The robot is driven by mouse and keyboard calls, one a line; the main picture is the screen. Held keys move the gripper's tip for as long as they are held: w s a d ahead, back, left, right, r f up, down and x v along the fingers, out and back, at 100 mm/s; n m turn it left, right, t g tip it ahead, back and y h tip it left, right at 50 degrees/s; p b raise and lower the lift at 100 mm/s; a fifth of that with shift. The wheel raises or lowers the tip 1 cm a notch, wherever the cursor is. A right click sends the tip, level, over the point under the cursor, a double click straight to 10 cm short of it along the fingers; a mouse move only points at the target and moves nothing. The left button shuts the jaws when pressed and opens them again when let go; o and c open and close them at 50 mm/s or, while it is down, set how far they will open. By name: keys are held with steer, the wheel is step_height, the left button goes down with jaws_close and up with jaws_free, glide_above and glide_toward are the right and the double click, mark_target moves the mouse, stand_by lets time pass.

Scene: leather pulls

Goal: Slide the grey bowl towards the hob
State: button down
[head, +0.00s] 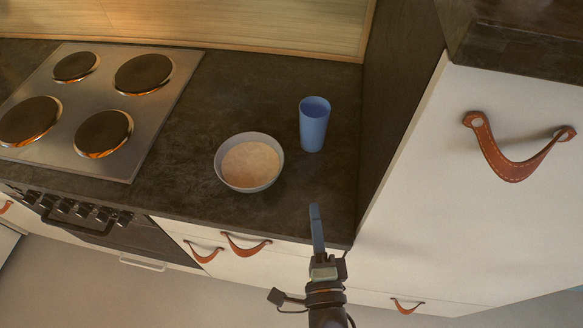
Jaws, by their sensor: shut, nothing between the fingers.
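The grey bowl (223,177) stands upright on the dark worktop, with a pale beige inside. The hob (147,107), a steel plate with dark round burners, is set into the worktop to the left of the bowl, with a strip of bare worktop between them. My gripper (314,208) is shut and empty. It appears to the right of the bowl and nearer the front edge of the worktop, apart from the bowl. I cannot tell its exact height above the worktop.
A blue cup (313,128) stands on the worktop (240,85) right of the bowl. A tall white cabinet (460,220) with a leather pull closes off the right side. Oven knobs and leather drawer pulls (246,247) are along the front below the worktop edge.

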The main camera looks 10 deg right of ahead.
steer(key=w, duration=0.9)
steer(key=shift+d, duration=0.15)
steer(key=shift+a+r+p, duration=0.15)
steer(key=shift+a+p, duration=0.2)
steer(key=shift+p, duration=0.35)
steer(key=shift+w+a+p, duration=0.2)
steer(key=shift+a+p, duration=0.25)
steer(key=shift+a, duration=0.2)
steer(key=shift+w+a+p, duration=0.2)
steer(key=shift+a+p, duration=0.2)
steer(key=shift+a, duration=0.4)
